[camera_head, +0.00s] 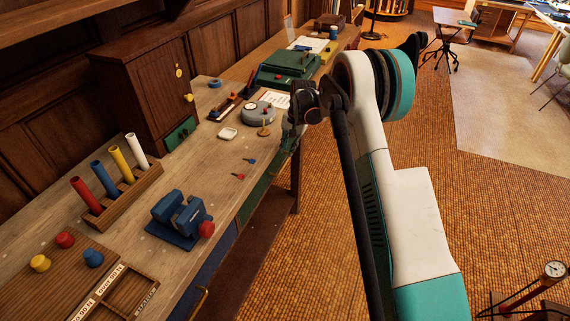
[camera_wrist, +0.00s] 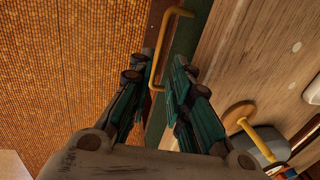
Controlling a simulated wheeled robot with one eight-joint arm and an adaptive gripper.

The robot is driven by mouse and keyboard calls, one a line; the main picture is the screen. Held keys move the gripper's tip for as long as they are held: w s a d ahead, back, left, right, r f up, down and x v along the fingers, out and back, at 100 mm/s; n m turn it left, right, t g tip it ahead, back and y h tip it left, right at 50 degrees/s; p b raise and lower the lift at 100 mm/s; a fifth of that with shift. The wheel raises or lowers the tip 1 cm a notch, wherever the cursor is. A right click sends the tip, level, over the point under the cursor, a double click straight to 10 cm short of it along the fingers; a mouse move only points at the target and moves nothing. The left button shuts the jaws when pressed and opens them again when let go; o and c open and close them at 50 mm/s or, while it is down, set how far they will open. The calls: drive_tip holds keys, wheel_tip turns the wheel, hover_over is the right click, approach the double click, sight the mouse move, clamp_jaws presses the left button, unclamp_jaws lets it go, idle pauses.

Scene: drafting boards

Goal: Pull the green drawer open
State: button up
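The green drawer (camera_head: 257,193) is in the front of the long wooden workbench, and its front looks flush with the bench edge. In the wrist view the green drawer front (camera_wrist: 185,38) runs beside the tabletop and carries a yellow bar handle (camera_wrist: 164,42). My gripper (camera_wrist: 165,58) is open, with one finger on each side of the handle's lower end. I cannot tell whether either finger touches the handle. In the head view my gripper (camera_head: 290,138) is at the bench's front edge, and the handle is hidden there.
A blue drawer (camera_head: 213,268) sits nearer in the same bench front. On the bench are a blue vise (camera_head: 180,215), a rack of coloured tubes (camera_head: 125,193), a small cabinet (camera_head: 150,95) and a round grey device (camera_head: 257,113).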

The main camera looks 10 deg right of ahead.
sight(284, 165)
drive_tip(key=f, duration=0.3)
drive_tip(key=a+f+b, duration=0.1)
drive_tip(key=f, duration=0.1)
drive_tip(key=w+f+b, duration=0.1)
drive_tip(key=f, duration=0.2)
drive_tip(key=shift+a+f, duration=0.15)
drive_tip(key=shift+f, duration=0.2)
drive_tip(key=shift+c, duration=0.3)
clamp_jaws()
